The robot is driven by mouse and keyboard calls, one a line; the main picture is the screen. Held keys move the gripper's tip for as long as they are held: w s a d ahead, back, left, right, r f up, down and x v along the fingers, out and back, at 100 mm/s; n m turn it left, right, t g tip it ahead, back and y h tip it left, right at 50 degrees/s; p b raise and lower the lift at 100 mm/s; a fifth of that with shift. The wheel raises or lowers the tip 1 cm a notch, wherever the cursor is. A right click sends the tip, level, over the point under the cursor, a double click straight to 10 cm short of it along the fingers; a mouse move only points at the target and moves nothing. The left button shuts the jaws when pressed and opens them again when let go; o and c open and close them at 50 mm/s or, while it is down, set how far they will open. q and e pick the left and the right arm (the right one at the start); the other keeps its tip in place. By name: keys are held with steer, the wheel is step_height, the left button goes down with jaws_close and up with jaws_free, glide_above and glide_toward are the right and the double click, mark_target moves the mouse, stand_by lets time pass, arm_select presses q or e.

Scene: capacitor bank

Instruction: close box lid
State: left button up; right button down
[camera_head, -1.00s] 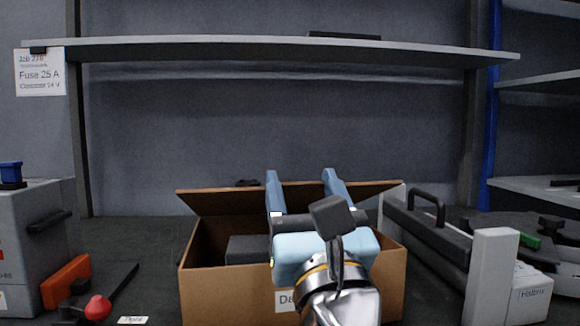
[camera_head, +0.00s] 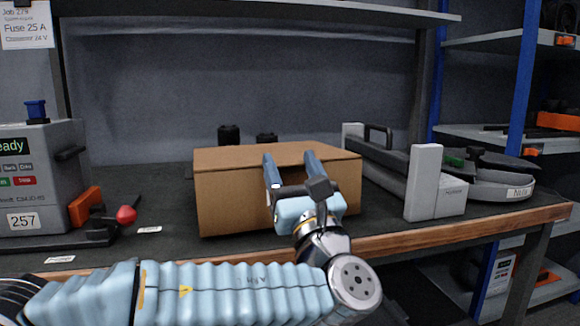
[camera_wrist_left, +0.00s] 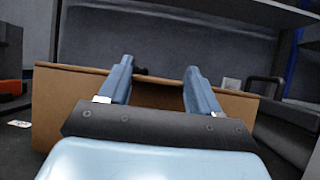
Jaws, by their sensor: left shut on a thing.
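The brown cardboard box (camera_head: 228,205) stands on the dark bench top. Its lid (camera_head: 225,157) lies across the top, nearly flat; a dark gap shows under its front edge between my fingers. My left gripper (camera_head: 289,160) is at the front of the box, fingers pointing up and well apart. It is shut on the lid, though its contact is hard to see. In the left wrist view the fingers (camera_wrist_left: 158,80) cross the box front (camera_wrist_left: 75,95). The box's inside is mostly hidden. My right gripper is not in view.
A grey instrument (camera_head: 40,180) with a red knob (camera_head: 126,215) in front stands at the left. Grey-white equipment with a black handle (camera_head: 378,135) stands close right of the box. Two black objects (camera_head: 229,134) show behind it. A shelf (camera_head: 300,10) hangs above.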

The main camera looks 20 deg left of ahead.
arm_select(q)
steer(key=shift+w+a+f, duration=0.1)
steer(key=shift+f, duration=0.05)
steer(key=o, duration=1.5)
steer(key=shift+b+v, duration=0.55)
steer(key=shift+v, duration=6.35)
